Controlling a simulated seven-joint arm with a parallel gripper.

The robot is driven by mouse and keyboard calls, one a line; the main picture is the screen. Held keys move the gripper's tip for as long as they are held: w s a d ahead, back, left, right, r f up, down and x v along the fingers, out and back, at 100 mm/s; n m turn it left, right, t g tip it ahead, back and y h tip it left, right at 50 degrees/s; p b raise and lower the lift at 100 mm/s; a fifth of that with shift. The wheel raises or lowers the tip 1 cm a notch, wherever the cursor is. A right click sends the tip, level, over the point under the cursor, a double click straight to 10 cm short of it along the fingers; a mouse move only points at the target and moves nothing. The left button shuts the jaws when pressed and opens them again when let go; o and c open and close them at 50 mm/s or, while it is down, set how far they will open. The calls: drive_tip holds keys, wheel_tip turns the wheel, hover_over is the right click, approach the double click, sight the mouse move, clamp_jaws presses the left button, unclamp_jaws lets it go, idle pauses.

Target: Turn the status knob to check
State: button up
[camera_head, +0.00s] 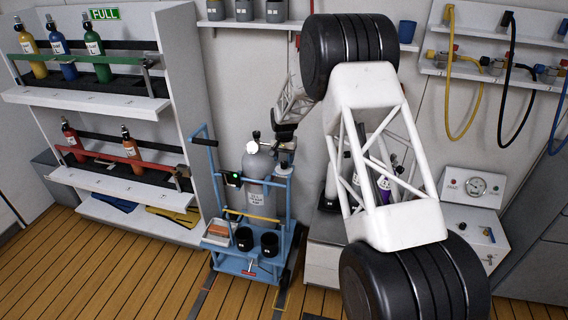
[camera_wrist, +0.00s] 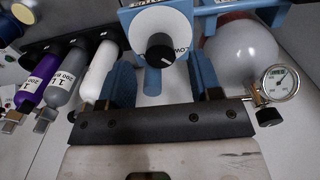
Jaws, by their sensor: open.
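The status knob (camera_wrist: 160,47) is a black knob on a white round dial (camera_wrist: 143,24) fixed to a blue panel in the wrist view. A pale mark on the knob points roughly right, toward lettering that seems to read "LOW"; other labels are not readable. My gripper (camera_wrist: 163,78) is open, with one blue finger on each side below the dial. The knob lies ahead of the gap between the fingers, and nothing is held. In the head view my gripper (camera_head: 286,150) is beside the grey cylinder on the blue cart; I cannot make out the knob there.
The blue cart (camera_head: 240,268) carries the grey cylinder (camera_head: 258,168) and black cups. A pressure gauge (camera_wrist: 281,82) is close right of my gripper. Purple, grey and white cylinders (camera_wrist: 101,74) stand at left in the wrist view. A bottle shelf (camera_head: 95,98) stands left.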

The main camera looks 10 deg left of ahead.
drive_tip(key=shift+f, duration=1.4)
drive_tip(key=c, duration=0.9)
